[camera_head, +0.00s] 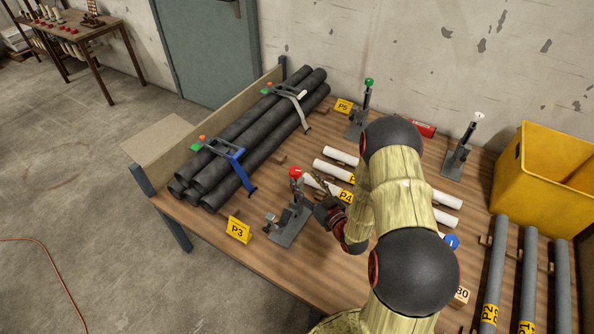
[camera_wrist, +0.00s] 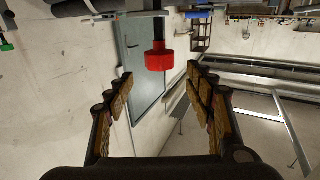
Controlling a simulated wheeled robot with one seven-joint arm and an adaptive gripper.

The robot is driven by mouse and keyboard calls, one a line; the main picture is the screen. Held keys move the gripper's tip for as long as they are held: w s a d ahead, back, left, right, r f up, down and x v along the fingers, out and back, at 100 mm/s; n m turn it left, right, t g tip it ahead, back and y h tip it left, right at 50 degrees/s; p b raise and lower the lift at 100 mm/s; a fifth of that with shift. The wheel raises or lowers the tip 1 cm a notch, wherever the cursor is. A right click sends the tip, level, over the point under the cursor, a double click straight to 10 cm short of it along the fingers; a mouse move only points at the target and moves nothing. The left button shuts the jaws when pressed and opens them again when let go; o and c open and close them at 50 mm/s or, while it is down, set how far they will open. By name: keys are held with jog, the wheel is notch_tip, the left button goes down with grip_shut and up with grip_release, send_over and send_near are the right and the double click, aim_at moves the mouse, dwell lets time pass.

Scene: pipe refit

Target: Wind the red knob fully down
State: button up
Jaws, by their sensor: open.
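The red knob (camera_head: 295,172) sits on top of an upright post on a grey metal stand (camera_head: 290,226) near the front of the wooden table. It also shows in the wrist view (camera_wrist: 159,57), ahead of my gripper and between the lines of its fingers. My gripper (camera_head: 320,190) is just to the right of the knob, partly hidden by my arm. In the wrist view its two fingers (camera_wrist: 160,80) are spread wide with nothing between their tips. The knob appears beyond the fingertips and apart from them.
Black pipes (camera_head: 250,140) lie strapped at the table's left. White tubes (camera_head: 333,172) lie behind my gripper. A green-knobbed stand (camera_head: 358,122) and a white-knobbed stand (camera_head: 457,160) stand farther back. A yellow bin (camera_head: 545,180) and grey pipes (camera_head: 525,275) are at right. A yellow P3 sign (camera_head: 238,230) stands in front.

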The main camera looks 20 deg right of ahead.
aim_at(299, 174)
jog(key=w, duration=0.4)
jog(key=w+b, duration=0.1)
jog(key=w, duration=0.1)
jog(key=shift+w+a, duration=0.4)
jog(key=shift+c, duration=0.8)
jog(key=c, duration=1)
